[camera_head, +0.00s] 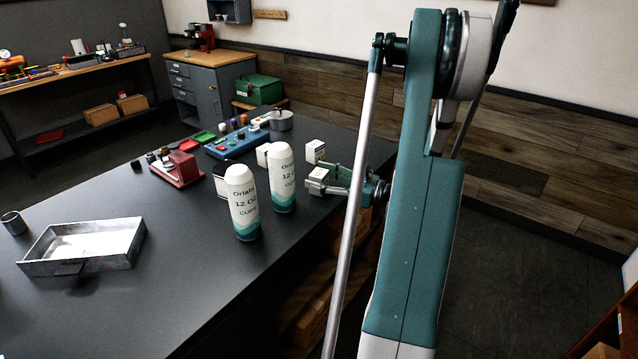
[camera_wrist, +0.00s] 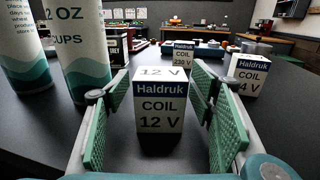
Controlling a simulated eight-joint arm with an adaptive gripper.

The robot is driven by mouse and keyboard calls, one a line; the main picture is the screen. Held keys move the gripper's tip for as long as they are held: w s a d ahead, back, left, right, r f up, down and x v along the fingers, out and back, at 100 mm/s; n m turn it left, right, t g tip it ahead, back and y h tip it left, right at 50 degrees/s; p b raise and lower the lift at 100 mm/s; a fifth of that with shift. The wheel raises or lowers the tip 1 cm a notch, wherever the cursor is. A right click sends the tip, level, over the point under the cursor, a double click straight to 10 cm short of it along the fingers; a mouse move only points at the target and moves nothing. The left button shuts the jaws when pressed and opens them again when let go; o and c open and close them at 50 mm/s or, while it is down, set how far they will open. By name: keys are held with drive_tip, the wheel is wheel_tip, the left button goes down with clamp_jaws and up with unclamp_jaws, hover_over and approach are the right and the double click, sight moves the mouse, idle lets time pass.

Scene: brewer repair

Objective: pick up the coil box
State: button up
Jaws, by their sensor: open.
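A white and blue coil box (camera_wrist: 160,108) marked "Haldruk COIL 12 V" stands upright on the dark table between my gripper's two green pads in the wrist view. My gripper (camera_wrist: 158,92) is open around it, with a visible gap on each side. In the head view the box (camera_head: 316,176) shows at the tips of my gripper (camera_head: 328,179), near the table's right edge. A second coil box (camera_wrist: 249,75), its voltage partly hidden but ending in "4 V", stands to the right. A third coil box (camera_wrist: 184,54), marked 230 V, stands farther back.
Two tall cup sleeves (camera_head: 243,203) (camera_head: 282,178) stand close to the left of the 12 V box in the wrist view. A red device (camera_head: 177,168), a blue panel (camera_head: 236,142) and a metal tray (camera_head: 66,268) are on the table. The table's front middle is clear.

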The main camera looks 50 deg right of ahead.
sight(319, 172)
drive_tip(key=shift+c, duration=0.5)
drive_tip(key=c, duration=1)
drive_tip(key=shift+r+p, duration=1.35)
drive_tip(key=shift+r, duration=3.65)
